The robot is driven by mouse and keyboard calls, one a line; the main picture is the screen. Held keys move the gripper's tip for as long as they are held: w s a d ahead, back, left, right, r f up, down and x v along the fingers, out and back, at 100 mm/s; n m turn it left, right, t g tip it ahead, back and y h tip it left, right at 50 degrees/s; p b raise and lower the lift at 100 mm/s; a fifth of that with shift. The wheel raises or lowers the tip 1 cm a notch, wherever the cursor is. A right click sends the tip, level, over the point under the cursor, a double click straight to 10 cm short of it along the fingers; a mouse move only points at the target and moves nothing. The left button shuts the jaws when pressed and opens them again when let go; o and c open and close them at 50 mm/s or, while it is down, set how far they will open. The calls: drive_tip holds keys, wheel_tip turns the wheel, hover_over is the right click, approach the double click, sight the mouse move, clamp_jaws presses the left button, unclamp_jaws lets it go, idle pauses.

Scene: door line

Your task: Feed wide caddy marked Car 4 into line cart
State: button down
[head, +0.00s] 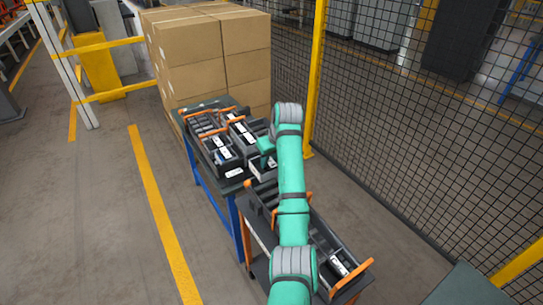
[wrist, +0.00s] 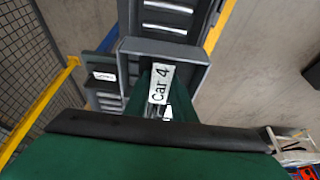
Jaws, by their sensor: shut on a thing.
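The grey caddy with a white label reading Car 4 shows in the middle of the wrist view (wrist: 200,73). My gripper (wrist: 152,108) is shut on it, its green fingers beside the label; the fingertips are partly hidden. In the head view, my gripper (head: 266,150) is at the right side of the dark blue-legged table (head: 236,188), over a dark caddy with a white label (head: 264,172). A dark cart with orange handles (head: 352,277) stands in front of the table, partly hidden by my arm. I cannot tell if the caddy is lifted.
Several dark caddies with white labels (head: 224,153) sit in an orange-handled rack on the table. A labelled black item (head: 338,262) lies in the cart's right end. Stacked cartons (head: 210,55) stand behind. A mesh fence (head: 430,130) runs along the right; the left floor is clear.

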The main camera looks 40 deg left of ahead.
wheel_tip(320, 180, down, 4)
drive_tip(key=shift+f, duration=0.15)
wheel_tip(320, 180, down, 3)
drive_tip(key=shift+w+d+f, duration=0.1)
drive_tip(key=shift+f, duration=0.1)
drive_tip(key=shift+s+a+f, duration=0.2)
drive_tip(key=shift+a+f, duration=0.05)
drive_tip(key=shift+f, duration=0.4)
drive_tip(key=shift+w+d+f, duration=0.1)
drive_tip(key=shift+d+f, duration=0.05)
drive_tip(key=shift+f, duration=0.4)
drive_tip(key=shift+d, duration=0.1)
drive_tip(key=shift+f, duration=0.15)
